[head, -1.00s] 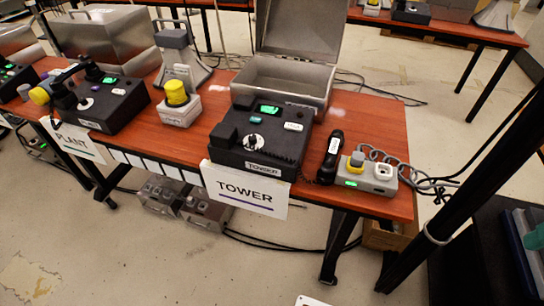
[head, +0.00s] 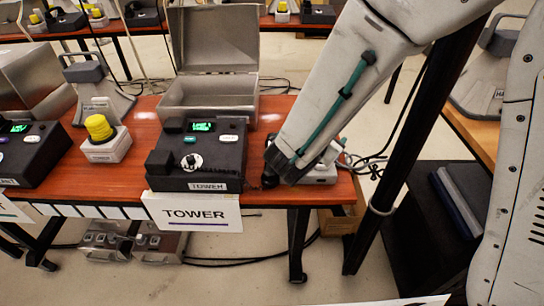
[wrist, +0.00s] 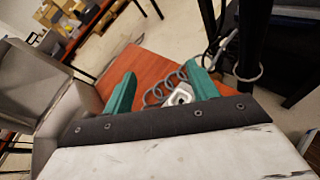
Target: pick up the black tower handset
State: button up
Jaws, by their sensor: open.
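The black tower handset is mostly hidden behind my arm in the head view. A small dark piece (head: 270,180) at the table's front edge, right of the base, may be its near end. The black tower base (head: 200,155) sits on the red-brown table behind the TOWER sign (head: 192,212). The handset is not visible in the wrist view.
A grey button box (head: 320,174) with a coiled cord (wrist: 165,88) is just beyond my gripper. An open metal case (head: 208,95) stands behind the base. A yellow-button box (head: 105,140) is to the left. A black post (head: 400,150) stands at the right.

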jog(key=a+f+n+t+y, duration=0.2)
jog(key=a+f+n+y, duration=0.5)
jog(key=a+f+n, duration=0.55)
jog(key=w+m, duration=0.1)
jog(key=w, duration=0.1)
jog(key=w+a+f+m, duration=0.1)
jog(key=w, duration=0.1)
jog(key=w+m, duration=0.1)
jog(key=w, duration=0.1)
jog(key=shift+w+a+f, duration=0.15)
jog(key=shift+a+f, duration=0.15)
jog(key=shift+a, duration=0.1)
jog(key=c, duration=1.2)
